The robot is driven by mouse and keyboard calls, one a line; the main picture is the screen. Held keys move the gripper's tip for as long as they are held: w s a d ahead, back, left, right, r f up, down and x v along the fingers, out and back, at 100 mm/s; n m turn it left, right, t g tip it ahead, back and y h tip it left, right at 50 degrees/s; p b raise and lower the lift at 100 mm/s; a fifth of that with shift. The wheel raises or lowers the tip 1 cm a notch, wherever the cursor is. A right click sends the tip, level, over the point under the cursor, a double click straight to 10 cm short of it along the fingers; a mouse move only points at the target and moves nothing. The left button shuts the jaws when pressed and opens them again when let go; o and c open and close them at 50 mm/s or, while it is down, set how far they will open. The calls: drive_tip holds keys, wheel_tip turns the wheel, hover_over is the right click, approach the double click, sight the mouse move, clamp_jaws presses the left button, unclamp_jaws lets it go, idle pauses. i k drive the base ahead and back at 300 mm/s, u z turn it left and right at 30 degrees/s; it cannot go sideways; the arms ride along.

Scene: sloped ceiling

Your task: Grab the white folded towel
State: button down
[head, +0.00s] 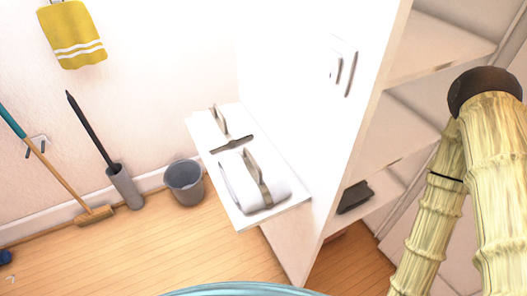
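A white, rounded, folded-looking bundle (238,171), which appears to be the white towel, lies on a low white shelf (246,221) left of the tall white unit. A grey-brown curved strap or bar (259,181) crosses over the bundle. Its white surface blends into the bright shelf, so its outline is hard to make out. A second grey-brown curved bar (219,122) with a flat foot stands behind it on the same shelf. A yellow towel (72,36) with white stripes hangs on the wall at upper left. My gripper is not in view.
A grey bucket (185,184), a brush in a grey holder (125,187) and a broom (94,215) stand along the wall. The tall unit's open shelves (400,130) are at right.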

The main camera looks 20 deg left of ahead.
sight(255, 180)
drive_tip(key=z, duration=2.2)
drive_tip(key=k, duration=1.1)
drive_tip(key=u, duration=1.35)
